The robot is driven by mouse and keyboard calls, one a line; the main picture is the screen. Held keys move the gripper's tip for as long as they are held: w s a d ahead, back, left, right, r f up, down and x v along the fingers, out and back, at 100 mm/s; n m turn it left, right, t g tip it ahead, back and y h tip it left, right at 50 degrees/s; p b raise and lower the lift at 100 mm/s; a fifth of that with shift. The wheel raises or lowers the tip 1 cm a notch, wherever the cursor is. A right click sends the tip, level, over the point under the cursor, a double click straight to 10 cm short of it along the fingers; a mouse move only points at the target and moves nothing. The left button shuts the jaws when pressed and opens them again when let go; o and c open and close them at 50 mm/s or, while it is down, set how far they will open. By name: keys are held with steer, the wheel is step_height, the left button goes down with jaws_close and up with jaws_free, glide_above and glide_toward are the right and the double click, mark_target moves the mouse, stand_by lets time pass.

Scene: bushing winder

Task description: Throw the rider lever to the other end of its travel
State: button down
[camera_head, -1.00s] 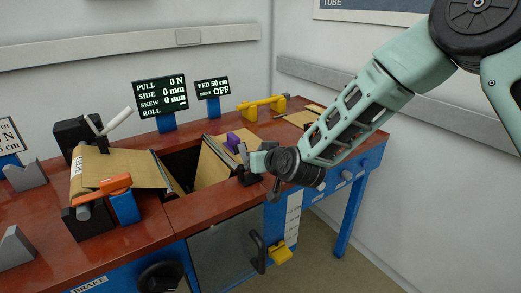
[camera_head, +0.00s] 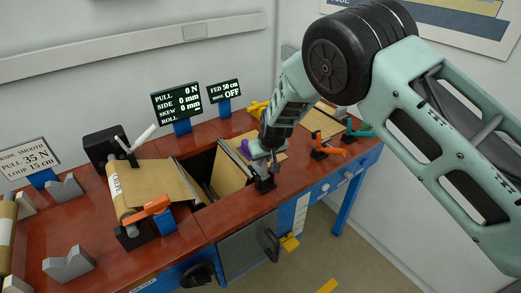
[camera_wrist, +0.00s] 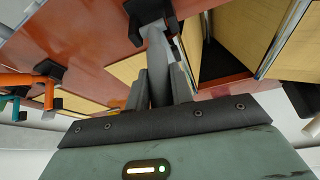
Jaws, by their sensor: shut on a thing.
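My gripper (camera_head: 270,160) is at the near edge of the bench, just right of the open pit, and points down. In the wrist view my gripper (camera_wrist: 158,84) has its two grey fingers closed around a grey bar, which I take to be the rider lever (camera_wrist: 158,50). The bar runs from between the fingers to a black bracket (camera_wrist: 141,22). In the head view this black bracket (camera_head: 265,184) stands on the red bench top below the fingers. My gripper and arm hide most of the lever there. A purple piece (camera_head: 244,148) shows just left of the gripper.
The red bench (camera_head: 222,215) has a pit with brown sheet beside it. An orange handle (camera_head: 328,147) and a teal handle (camera_head: 358,131) stand to the right. Another orange handle (camera_head: 148,208) and a white lever (camera_head: 143,137) are at the left roll. Displays stand behind.

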steer(key=shift+w+a+f+g+h, duration=0.15)
steer(key=shift+w+a+g+h, duration=0.25)
steer(key=shift+w+g+h, duration=0.25)
steer(key=shift+s, duration=0.1)
steer(key=c, duration=1.2)
jaws_free()
steer(key=shift+c, duration=0.2)
steer(key=b+v, duration=0.5)
steer(key=v, duration=1.2)
steer(key=shift+w+r, duration=0.2)
steer(key=shift+d, duration=0.1)
